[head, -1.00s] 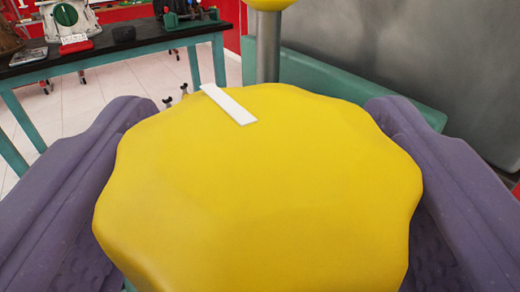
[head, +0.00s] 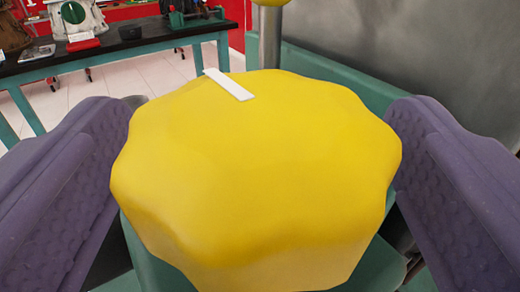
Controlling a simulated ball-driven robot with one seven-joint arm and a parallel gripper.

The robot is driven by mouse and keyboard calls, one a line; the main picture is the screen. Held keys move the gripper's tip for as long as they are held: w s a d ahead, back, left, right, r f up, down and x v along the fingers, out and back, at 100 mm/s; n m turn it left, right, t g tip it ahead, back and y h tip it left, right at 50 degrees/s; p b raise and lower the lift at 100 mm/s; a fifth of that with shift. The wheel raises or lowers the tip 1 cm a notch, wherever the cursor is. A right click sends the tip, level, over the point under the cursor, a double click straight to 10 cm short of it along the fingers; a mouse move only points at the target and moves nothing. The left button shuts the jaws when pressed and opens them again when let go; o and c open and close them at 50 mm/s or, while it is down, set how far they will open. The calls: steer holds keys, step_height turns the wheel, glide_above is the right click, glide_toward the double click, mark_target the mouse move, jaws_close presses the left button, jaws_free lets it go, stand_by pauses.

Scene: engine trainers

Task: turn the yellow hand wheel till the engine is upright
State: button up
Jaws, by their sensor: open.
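The yellow hand wheel (head: 258,165) fills the middle of the head view, with a wavy, lobed rim. A white mark strip (head: 229,85) lies on its top face near the far edge, left of centre, slanting. My gripper (head: 255,190) is open, with one purple finger on the left of the wheel and one on the right. A gap shows between the wheel and the right finger; the left finger is very close to the rim, and I cannot tell if it touches. The engine is not recognisable in this view.
Behind the wheel stand a grey post (head: 270,45) and a green frame part (head: 330,75). A large grey surface (head: 420,60) fills the back right. A dark-topped table (head: 150,42) with several machine parts stands at the back left, over pale floor.

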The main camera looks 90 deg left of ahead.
mark_target(260, 289)
steer(key=d+p, duration=0.1)
steer(key=d, duration=0.6)
